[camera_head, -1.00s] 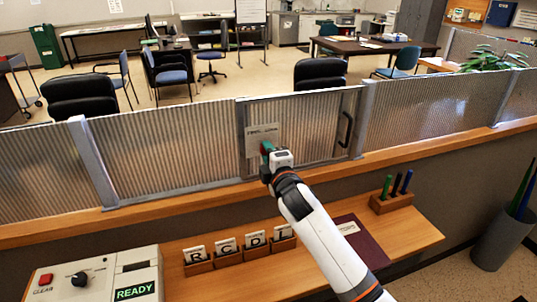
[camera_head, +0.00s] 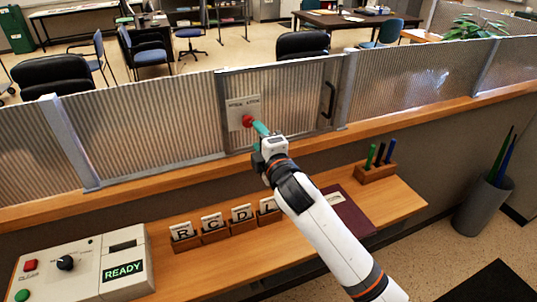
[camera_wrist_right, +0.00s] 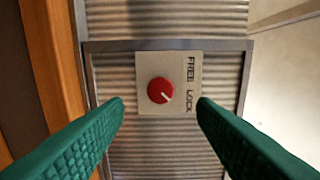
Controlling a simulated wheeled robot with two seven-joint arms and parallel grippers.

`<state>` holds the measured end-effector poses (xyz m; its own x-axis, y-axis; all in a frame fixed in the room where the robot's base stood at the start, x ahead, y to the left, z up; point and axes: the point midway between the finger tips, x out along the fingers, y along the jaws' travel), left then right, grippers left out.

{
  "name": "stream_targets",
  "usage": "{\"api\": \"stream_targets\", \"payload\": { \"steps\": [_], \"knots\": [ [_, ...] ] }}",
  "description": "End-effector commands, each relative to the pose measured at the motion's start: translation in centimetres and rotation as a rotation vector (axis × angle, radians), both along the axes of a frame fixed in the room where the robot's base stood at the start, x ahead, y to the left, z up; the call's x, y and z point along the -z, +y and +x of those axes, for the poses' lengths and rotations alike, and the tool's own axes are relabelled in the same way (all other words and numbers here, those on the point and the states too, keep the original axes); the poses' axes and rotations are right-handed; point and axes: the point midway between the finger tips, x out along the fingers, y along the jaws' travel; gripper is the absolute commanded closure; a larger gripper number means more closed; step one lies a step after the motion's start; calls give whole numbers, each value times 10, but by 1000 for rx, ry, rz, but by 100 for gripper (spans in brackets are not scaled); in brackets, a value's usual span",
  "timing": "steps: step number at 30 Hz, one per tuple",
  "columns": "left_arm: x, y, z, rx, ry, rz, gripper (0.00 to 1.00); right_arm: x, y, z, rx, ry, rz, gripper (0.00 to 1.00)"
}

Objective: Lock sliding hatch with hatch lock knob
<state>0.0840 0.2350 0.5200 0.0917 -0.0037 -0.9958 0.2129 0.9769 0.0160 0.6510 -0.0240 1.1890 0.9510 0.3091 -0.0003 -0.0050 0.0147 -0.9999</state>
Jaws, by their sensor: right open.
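The sliding hatch (camera_head: 290,112) is a ribbed translucent panel in a grey frame, with a dark handle at its right side. The red hatch lock knob (camera_head: 247,120) sits on a beige plate marked FREE and LOCK near the hatch's left edge. In the right wrist view the knob (camera_wrist_right: 161,90) is unobstructed, its white pointer slanting to the lower right, toward the LOCK side. My right gripper (camera_head: 259,128) is open and empty, its green fingers aimed at the knob. In the wrist view the fingertips lie apart, either side of the knob and not touching it. My left gripper is out of view.
A wooden ledge (camera_head: 190,178) runs below the partition. On the lower counter are a READY control box (camera_head: 115,245), lettered card holders (camera_head: 215,238), a maroon folder (camera_head: 345,210) and a pen block (camera_head: 377,172). A bin (camera_head: 483,205) stands at right.

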Motion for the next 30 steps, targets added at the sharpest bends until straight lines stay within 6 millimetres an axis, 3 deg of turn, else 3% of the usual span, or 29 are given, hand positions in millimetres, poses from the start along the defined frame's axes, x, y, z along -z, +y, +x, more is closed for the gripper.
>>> {"api": "stream_targets", "payload": {
  "steps": [3, 10, 24, 27, 30],
  "knots": [
    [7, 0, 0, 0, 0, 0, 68, 3, -7, -21, 0, 1, -1, 48],
    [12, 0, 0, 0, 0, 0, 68, 1, -16, -49, 0, 1, 1, 48],
    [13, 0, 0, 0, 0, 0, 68, 1, -19, -57, 1, 4, 2, 48],
    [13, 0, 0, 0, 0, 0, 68, 12, -24, -61, 14, 48, 38, 48],
    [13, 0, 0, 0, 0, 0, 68, 44, -39, -76, 62, 178, 144, 48]
  ]
}}
